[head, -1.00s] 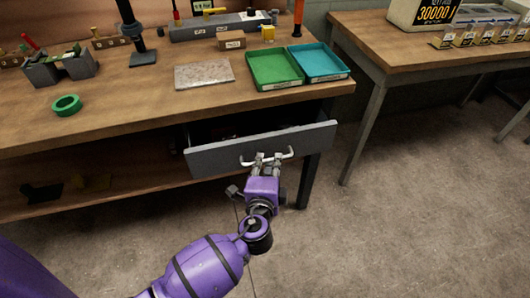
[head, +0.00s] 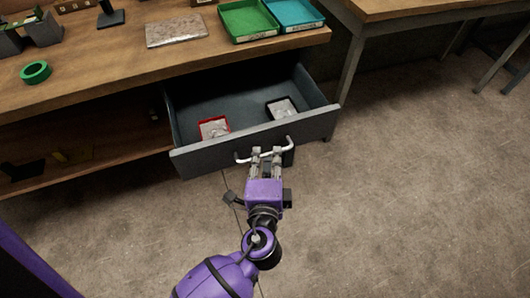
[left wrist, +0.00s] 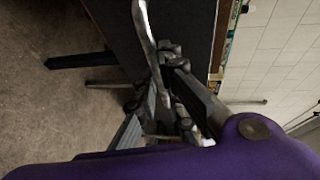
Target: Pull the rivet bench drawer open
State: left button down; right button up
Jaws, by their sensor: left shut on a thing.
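The rivet bench drawer (head: 190,160) is grey and stands well out from under the wooden bench top in the head view. Its inside shows, with a red-rimmed box (head: 214,128) and a black-rimmed box (head: 283,108) on the floor of it. A pale bar handle (head: 289,142) runs across the drawer front. My left gripper (head: 267,152) is shut on the handle near its middle. The handle (left wrist: 146,32) and the gripper's fingers (left wrist: 178,85) also show in the left wrist view. My right gripper is not in view.
The bench top (head: 100,75) holds a green ring (head: 35,72), a speckled plate (head: 177,31), a green tray (head: 248,18) and a blue tray (head: 293,14). A second table (head: 400,10) stands at the right. The floor right of the drawer is clear.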

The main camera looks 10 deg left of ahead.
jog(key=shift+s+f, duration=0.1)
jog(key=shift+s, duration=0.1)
pick_arm(q)
jog(key=c, duration=2.1)
grip_release()
jog(key=shift+s, duration=0.1)
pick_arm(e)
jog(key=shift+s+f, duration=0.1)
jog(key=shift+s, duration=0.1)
pick_arm(q)
jog(key=v, duration=1.2)
jog(key=shift+d, duration=0.1)
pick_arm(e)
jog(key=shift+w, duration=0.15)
